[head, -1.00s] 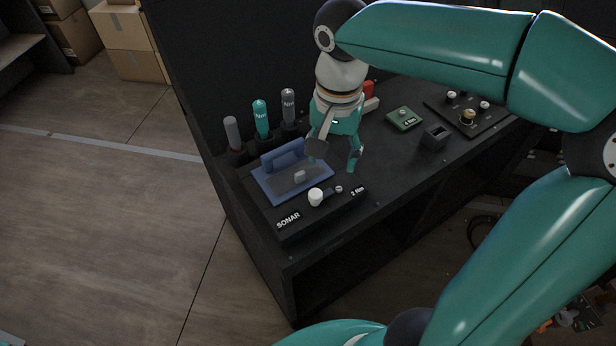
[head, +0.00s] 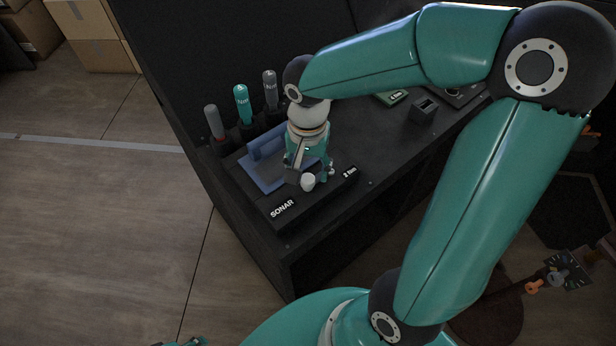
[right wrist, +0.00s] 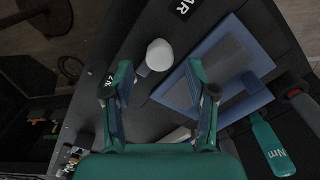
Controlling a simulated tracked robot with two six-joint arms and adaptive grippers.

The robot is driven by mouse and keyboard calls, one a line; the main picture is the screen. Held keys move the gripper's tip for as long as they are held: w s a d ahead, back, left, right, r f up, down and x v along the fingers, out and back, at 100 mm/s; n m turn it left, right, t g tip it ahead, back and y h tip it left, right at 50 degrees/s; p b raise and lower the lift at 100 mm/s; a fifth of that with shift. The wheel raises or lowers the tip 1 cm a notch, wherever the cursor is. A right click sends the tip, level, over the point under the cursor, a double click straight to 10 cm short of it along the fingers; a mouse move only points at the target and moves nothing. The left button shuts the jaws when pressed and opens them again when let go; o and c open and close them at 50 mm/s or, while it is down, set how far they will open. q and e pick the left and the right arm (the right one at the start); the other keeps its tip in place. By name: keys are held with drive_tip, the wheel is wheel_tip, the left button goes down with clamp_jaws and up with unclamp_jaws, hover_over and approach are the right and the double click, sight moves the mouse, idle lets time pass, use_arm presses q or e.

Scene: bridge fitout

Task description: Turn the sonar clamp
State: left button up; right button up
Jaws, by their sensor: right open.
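The sonar unit is a dark box (head: 318,208) labelled SONAR and 2 Nm, on the bench. Its white round knob (head: 307,182) sits near the box's front edge; I take it for the clamp's handle. My right gripper (head: 313,179) is open and hangs low over the box, by the knob. In the right wrist view the knob (right wrist: 160,55) shows between and just beyond the two open fingertips (right wrist: 158,76). I cannot tell whether a finger touches it. A small teal piece at the head view's bottom edge may be my left gripper (head: 182,342); its jaws do not show.
A blue frame with a raised back (head: 262,172) lies on the box behind the knob. A grey-handled (head: 213,121), a teal-handled (head: 242,103) and another grey-handled tool (head: 270,90) stand behind it. A dark square holder (head: 423,110) and a green block (head: 393,97) are farther right.

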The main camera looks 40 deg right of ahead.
sight(308, 177)
drive_tip(key=shift+f, duration=2.1)
clamp_jaws()
